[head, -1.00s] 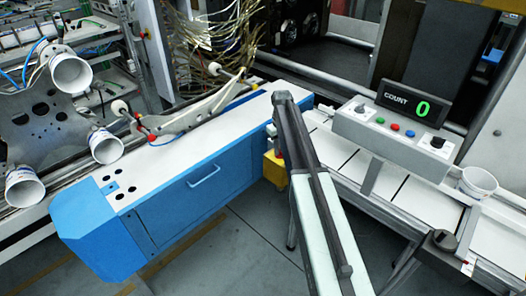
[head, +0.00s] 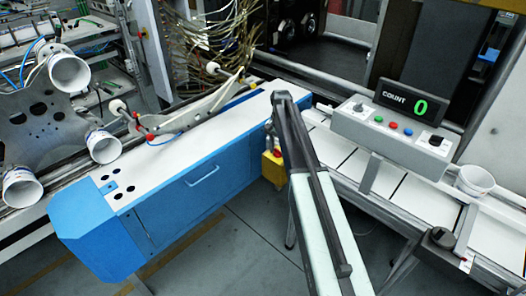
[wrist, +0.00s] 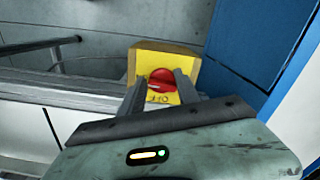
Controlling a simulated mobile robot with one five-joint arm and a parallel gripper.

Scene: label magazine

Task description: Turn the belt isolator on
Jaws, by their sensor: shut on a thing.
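The belt isolator is a yellow box (wrist: 172,60) with a red knob (wrist: 162,82) on its face, beside a blue cabinet. Dark markings show just below the knob in the wrist view. My gripper (wrist: 164,78) is shut on the red knob, one finger on each side of it. Which mark the knob points to is not clear. In the head view the yellow box (head: 272,169) shows at the end of my arm, with a bit of red on it. My gripper's tips are small and partly hidden there by my arm.
The blue cabinet (head: 190,190) with a white top runs to the left of the isolator. A conveyor (head: 350,160) lies to the right, with a control box (head: 395,135), a counter display (head: 412,103) reading 0 and a white cup (head: 474,180).

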